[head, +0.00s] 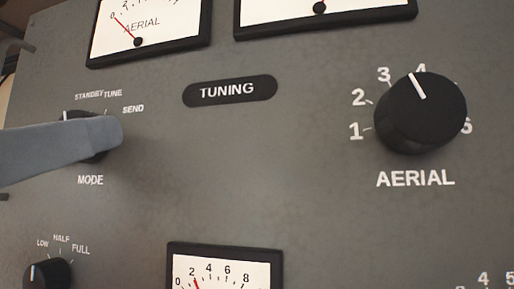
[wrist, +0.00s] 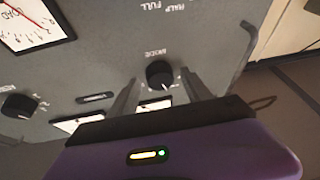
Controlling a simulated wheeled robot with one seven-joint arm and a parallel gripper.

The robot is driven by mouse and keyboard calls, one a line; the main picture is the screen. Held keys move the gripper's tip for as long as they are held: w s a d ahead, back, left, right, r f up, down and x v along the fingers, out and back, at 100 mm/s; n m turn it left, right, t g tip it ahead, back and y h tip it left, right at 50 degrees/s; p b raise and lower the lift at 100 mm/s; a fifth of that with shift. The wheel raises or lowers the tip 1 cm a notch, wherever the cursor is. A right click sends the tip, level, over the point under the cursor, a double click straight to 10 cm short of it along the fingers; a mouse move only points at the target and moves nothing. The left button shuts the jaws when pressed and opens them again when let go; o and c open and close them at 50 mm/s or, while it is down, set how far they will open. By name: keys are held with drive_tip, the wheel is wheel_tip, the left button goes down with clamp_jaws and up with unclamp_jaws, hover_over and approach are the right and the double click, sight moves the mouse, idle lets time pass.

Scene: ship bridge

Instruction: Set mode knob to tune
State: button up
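The black mode knob (head: 74,128) is on the grey panel at the left of the head view, above the word MODE. STANDBY, TUNE and SEND are printed around its top. A white mark shows at its upper left; which label it meets is unclear. A grey finger of my gripper (head: 112,132) covers much of the knob and its left side. In the wrist view, turned over, the mode knob (wrist: 159,73) sits between the two spread fingers of my gripper (wrist: 159,77). Gaps show on both sides; contact cannot be told.
The large aerial knob (head: 420,115) is at the right, clear of my gripper. A smaller LOW/HALF/FULL knob (head: 47,275) lies below the mode knob. Meters (head: 225,268) sit above and below. A bent grey handle (wrist: 245,60) stands out at the panel's edge.

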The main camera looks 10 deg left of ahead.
clamp_jaws()
drive_tip(key=shift+f+m+b, duration=0.15)
drive_tip(key=shift+m+b, duration=0.25)
drive_tip(key=shift+b, duration=0.25)
drive_tip(key=shift+a+r+m+g+h+b, duration=0.15)
drive_tip(key=shift+m+h+b, duration=1.05)
drive_tip(key=shift+m, duration=0.65)
drive_tip(key=shift+a+m+g+h+b, duration=0.1)
drive_tip(key=shift+m+h+b, duration=0.75)
drive_tip(key=shift+m+b, duration=0.75)
drive_tip(key=shift+a+r+m+g+h+b, duration=0.15)
drive_tip(key=shift+m+h+b, duration=0.95)
drive_tip(key=shift+m, duration=0.95)
drive_tip(key=shift+f, duration=0.1)
drive_tip(key=shift+o, duration=0.9)
unclamp_jaws()
